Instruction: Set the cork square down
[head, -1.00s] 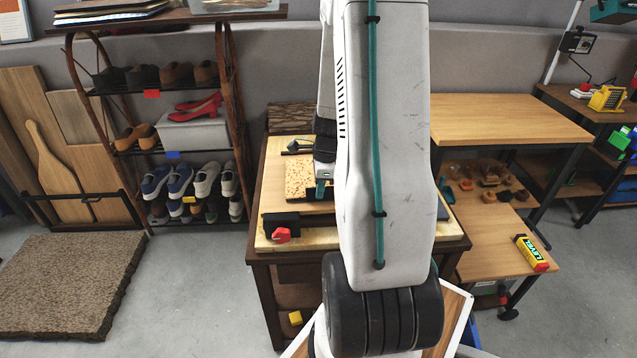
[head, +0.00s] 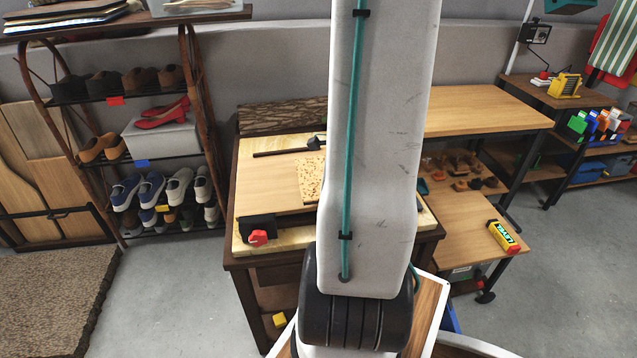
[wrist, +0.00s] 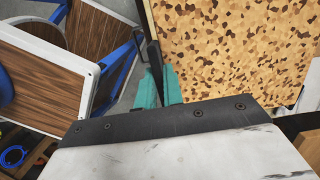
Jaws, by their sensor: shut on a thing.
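The cork square (head: 311,180) is a tan panel with brown speckles. In the head view it shows beside my arm, in front of the wooden workbench (head: 240,248); my arm hides its right part. In the wrist view the cork square (wrist: 235,45) fills the upper right, its speckled face towards the camera. My gripper (wrist: 158,86) has teal fingertips, shut at the cork square's left edge. I cannot tell whether the cork square touches the bench.
On the bench are a black block with a red knob (head: 258,238) and a dark rod (head: 280,152). A shoe rack (head: 135,160) stands at left. A wooden table (head: 480,108) and a lower one with a yellow level (head: 503,237) stand at right. Grey floor lies between.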

